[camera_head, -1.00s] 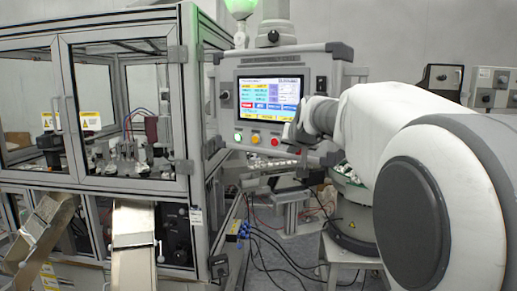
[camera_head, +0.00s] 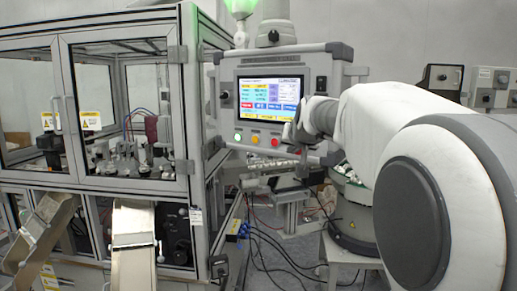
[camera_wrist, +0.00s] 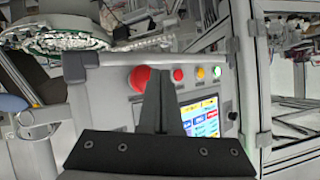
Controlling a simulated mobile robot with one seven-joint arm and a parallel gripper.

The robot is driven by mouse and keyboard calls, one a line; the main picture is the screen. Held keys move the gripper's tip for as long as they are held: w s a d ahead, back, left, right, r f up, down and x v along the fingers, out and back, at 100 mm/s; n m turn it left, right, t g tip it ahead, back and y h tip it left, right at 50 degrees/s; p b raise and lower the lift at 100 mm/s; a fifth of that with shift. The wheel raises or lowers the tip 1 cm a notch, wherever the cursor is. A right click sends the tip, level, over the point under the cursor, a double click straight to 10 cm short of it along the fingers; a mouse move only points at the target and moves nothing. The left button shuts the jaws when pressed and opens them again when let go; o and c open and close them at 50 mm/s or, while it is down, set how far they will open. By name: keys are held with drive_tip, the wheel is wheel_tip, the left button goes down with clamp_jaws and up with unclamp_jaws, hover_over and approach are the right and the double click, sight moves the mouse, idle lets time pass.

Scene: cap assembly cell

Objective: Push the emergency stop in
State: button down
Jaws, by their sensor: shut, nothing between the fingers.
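The emergency stop (camera_wrist: 140,78) is a large red mushroom button on the grey control panel (camera_wrist: 115,105) in the wrist view. My gripper (camera_wrist: 160,75) is shut and empty. Its dark fingers point at the panel and cover the right part of the red button. I cannot tell whether the fingertips touch it, or how far in it stands.
Small red (camera_head: 275,142), yellow (camera_head: 255,139) and green (camera_head: 238,137) buttons sit in a row beside the emergency stop. A lit screen (camera_head: 268,98) is above them. A glazed machine cell (camera_head: 180,120) stands to the left. Cables (camera_head: 268,250) lie on the floor below.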

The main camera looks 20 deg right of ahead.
drive_tip(key=shift+w+d, duration=0.55)
drive_tip(key=shift+d, duration=0.15)
idle(1.0)
drive_tip(key=shift+a, duration=0.1)
drive_tip(key=shift+s+a+b, duration=0.3)
drive_tip(key=shift+s+a, duration=0.2)
drive_tip(key=shift+a, duration=0.1)
drive_tip(key=shift+a, duration=0.1)
drive_tip(key=s+a, duration=0.1)
drive_tip(key=s+a+b, duration=0.1)
drive_tip(key=s+a, duration=0.1)
drive_tip(key=shift+s+a, duration=0.1)
drive_tip(key=shift+a, duration=0.2)
